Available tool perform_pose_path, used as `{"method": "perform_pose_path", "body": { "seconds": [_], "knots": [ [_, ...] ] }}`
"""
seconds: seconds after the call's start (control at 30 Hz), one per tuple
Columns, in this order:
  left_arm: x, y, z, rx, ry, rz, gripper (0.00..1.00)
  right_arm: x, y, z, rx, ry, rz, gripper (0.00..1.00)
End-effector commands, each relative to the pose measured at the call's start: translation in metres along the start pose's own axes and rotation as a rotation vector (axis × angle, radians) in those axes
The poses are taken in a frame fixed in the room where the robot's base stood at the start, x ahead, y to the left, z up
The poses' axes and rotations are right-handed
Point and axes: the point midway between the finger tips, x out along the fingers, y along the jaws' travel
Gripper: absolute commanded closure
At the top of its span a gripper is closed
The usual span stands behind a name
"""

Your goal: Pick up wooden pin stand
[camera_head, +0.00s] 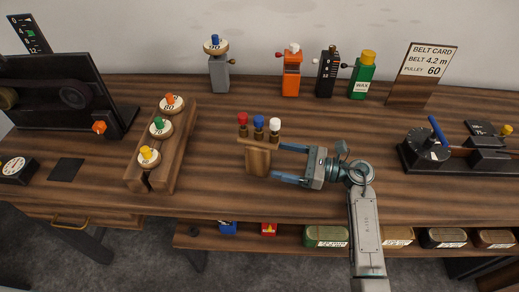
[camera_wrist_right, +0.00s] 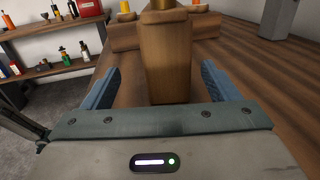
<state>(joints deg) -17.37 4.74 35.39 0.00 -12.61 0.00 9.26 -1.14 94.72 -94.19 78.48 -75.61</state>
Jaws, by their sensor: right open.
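The wooden pin stand (camera_head: 257,160) stands upright on the bench near its front middle. Its top bar carries a red, a blue and a white-topped pin. My right gripper (camera_head: 281,163) is open, coming in from the right, with its blue fingers reaching toward the stand's post. In the right wrist view the post (camera_wrist_right: 172,65) rises between the two fingers of the gripper (camera_wrist_right: 163,85), with visible space on both sides. The stand's top is cut off in that view. My left gripper is not in view.
A wooden rack (camera_head: 178,165) with several numbered pulleys stands to the left. An orange device (camera_head: 291,80), a black box (camera_head: 327,75) and a green wax bottle (camera_head: 362,80) stand behind. A black device (camera_head: 425,148) is at right. Bench in between is clear.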

Motion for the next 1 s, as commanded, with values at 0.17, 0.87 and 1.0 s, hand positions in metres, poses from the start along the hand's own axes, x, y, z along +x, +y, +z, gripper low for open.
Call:
{"method": "perform_pose_path", "body": {
  "seconds": [0.17, 0.87, 1.0],
  "knots": [
    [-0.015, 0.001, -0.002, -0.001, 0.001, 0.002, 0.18, 0.031, 0.000, 0.005, 0.002, -0.005, 0.002, 0.18],
    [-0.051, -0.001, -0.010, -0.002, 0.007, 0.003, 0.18, 0.095, -0.008, 0.002, -0.001, -0.002, 0.003, 0.18],
    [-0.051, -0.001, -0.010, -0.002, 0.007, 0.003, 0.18, 0.094, -0.008, 0.001, -0.002, -0.002, 0.003, 0.18]
  ]
}}
